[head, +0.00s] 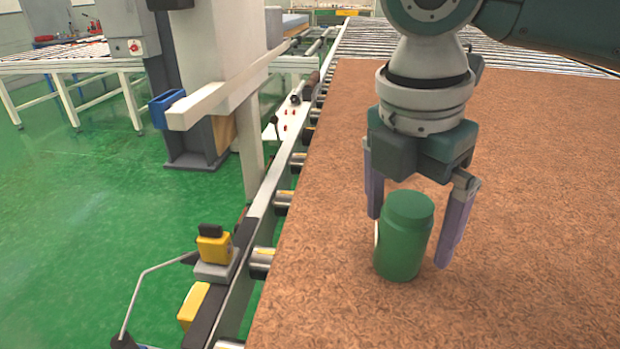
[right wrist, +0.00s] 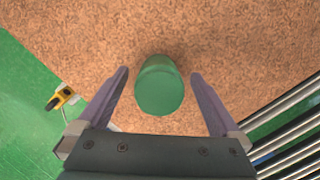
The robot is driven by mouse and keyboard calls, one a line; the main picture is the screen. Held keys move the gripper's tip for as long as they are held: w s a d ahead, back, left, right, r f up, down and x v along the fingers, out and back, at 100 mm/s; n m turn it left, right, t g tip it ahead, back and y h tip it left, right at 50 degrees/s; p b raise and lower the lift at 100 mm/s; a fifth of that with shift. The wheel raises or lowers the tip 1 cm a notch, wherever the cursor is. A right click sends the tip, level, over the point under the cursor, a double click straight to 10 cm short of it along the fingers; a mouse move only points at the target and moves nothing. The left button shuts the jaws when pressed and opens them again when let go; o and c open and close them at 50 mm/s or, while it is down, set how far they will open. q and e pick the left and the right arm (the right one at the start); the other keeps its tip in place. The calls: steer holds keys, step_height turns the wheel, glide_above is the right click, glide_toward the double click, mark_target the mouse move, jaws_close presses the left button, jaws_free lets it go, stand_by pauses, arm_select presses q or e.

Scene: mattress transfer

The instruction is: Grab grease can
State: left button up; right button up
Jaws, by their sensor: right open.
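The green grease can (head: 403,238) stands upright on the brown mattress (head: 540,200), near its left edge, in the head view. My right gripper (head: 408,240) points down over the can with its two purple fingers apart, one to each side of it. The right wrist view also shows the can (right wrist: 159,88) between the open fingers (right wrist: 160,80), with gaps on both sides. The gripper is open and holds nothing. My left gripper is in neither view.
A roller conveyor (head: 285,198) runs along the mattress's left edge, with a yellow device (head: 213,247) beside it. A white and grey post (head: 215,70) with a blue box (head: 166,108) stands at the left. Mattress surface is clear around the can.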

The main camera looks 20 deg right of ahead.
mark_target(404, 239)
steer(key=shift+d+f, duration=0.15)
steer(key=shift+f, duration=1.35)
steer(key=shift+w, duration=0.1)
jaws_close()
